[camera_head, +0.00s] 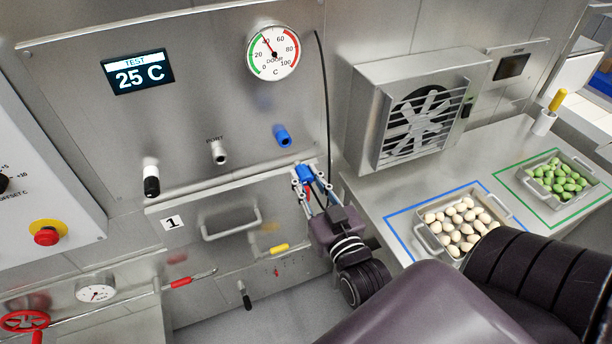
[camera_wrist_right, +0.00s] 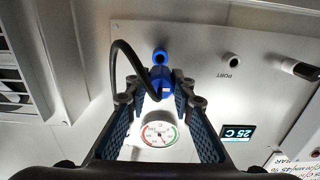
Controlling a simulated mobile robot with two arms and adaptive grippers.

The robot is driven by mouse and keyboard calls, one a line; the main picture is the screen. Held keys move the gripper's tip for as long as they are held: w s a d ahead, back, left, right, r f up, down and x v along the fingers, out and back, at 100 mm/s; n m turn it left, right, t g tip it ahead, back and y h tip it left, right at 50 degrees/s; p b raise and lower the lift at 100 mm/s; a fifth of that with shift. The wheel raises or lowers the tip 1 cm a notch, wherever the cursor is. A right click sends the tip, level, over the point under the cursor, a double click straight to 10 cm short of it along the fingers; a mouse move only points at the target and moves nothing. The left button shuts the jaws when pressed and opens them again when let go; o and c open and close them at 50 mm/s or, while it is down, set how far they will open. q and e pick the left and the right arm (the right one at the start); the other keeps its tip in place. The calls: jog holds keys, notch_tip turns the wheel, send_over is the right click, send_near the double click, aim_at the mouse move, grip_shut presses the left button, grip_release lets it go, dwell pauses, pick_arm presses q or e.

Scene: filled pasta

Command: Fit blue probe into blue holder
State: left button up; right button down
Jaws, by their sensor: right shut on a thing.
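The blue probe (camera_head: 305,173) has a black cable and is held between the fingers of my right gripper (camera_head: 308,184), in front of the steel panel. In the right wrist view the probe (camera_wrist_right: 161,86) sits between the two fingertips of the gripper (camera_wrist_right: 160,97), which is shut on it. The blue holder (camera_head: 282,136) is a short blue tube on the panel, above and left of the probe in the head view. It also shows in the right wrist view (camera_wrist_right: 160,57), just above the probe in the picture. A gap shows between probe and holder in the head view. My left gripper is not in view.
A white port (camera_head: 218,152) and a black-and-white one (camera_head: 151,181) sit left of the blue holder. The dial gauge (camera_head: 273,53) is above. A drawer handle (camera_head: 231,223) projects below. A fan box (camera_head: 418,112) stands right, above a counter with food trays (camera_head: 480,254).

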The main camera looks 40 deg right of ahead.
aim_at(297, 161)
jog(key=x, duration=0.3)
jog(key=shift+w+r, duration=0.1)
jog(key=shift+w, duration=0.1)
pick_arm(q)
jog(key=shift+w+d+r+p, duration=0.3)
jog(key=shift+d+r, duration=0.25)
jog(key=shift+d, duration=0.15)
pick_arm(e)
jog(key=shift+x, duration=1.25)
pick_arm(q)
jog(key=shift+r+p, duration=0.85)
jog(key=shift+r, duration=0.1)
pick_arm(e)
jog(key=shift+x, duration=1.75)
pick_arm(q)
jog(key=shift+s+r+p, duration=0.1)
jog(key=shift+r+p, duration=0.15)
jog(key=shift+p, duration=0.15)
dwell(0.5)
pick_arm(e)
jog(key=c, duration=1.4)
grip_release()
jog(key=shift+o, duration=0.2)
